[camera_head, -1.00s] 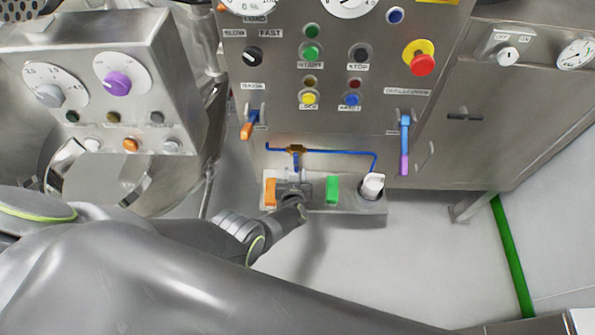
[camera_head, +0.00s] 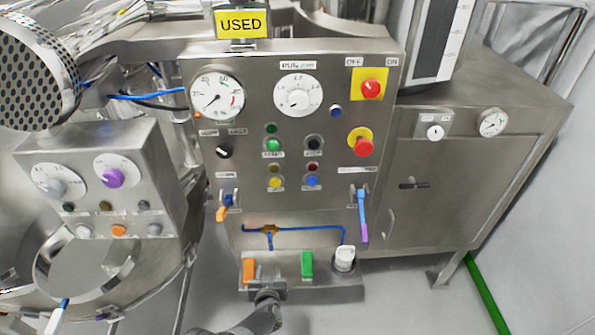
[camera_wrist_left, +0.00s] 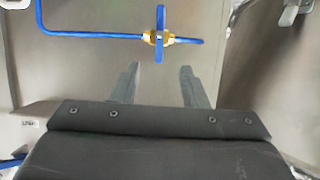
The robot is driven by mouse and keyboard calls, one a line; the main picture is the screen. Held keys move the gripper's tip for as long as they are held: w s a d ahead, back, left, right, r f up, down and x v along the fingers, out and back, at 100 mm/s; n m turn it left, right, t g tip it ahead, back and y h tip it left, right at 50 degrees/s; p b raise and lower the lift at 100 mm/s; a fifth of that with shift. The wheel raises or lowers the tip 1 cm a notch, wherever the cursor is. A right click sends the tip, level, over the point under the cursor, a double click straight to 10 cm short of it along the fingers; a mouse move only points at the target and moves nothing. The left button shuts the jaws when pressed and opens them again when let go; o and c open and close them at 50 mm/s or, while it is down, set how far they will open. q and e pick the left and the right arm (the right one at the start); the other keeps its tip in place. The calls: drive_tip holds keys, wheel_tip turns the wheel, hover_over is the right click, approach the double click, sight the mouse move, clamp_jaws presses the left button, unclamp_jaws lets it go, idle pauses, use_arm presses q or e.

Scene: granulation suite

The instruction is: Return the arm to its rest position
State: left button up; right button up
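My left arm comes in from the bottom of the head view. Its gripper (camera_head: 266,288) is low in front of the steel ledge under the control panel, close to the orange block. In the left wrist view the two fingers of my left gripper (camera_wrist_left: 160,84) stand apart with nothing between them. Beyond the fingertips is a thin blue pipe (camera_wrist_left: 95,34) with a brass valve (camera_wrist_left: 158,39) and blue handle, apart from the fingers. Whether the gripper touches the ledge cannot be told. My right gripper is not in view.
The control panel (camera_head: 255,185) with dials and buttons stands ahead. The ledge (camera_head: 330,281) carries an orange block (camera_head: 249,270), a green block (camera_head: 307,264) and a white knob (camera_head: 345,258). A purple-tipped blue lever (camera_head: 362,215) hangs at right. Bare floor lies at lower right.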

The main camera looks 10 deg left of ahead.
use_arm(q)
drive_tip(key=s+a+f+m+g+h+b, duration=0.1)
drive_tip(key=s+a+f+g+b, duration=0.15)
drive_tip(key=s+f, duration=0.75)
drive_tip(key=s+a+f+m+g+h+b, duration=0.1)
drive_tip(key=s+a+f+g+h+b, duration=0.15)
drive_tip(key=s+f, duration=0.8)
drive_tip(key=s+a+f+g+b, duration=0.2)
drive_tip(key=s+a+f+g, duration=0.1)
drive_tip(key=s, duration=1)
drive_tip(key=s+a+f+g+y+b, duration=0.1)
drive_tip(key=s+a+f+g+b, duration=0.1)
drive_tip(key=s, duration=1.2)
drive_tip(key=shift+s+a+f+g, duration=0.3)
drive_tip(key=shift+a+f+g, duration=0.15)
drive_tip(key=shift+f+g, duration=0.45)
drive_tip(key=shift+a, duration=0.15)
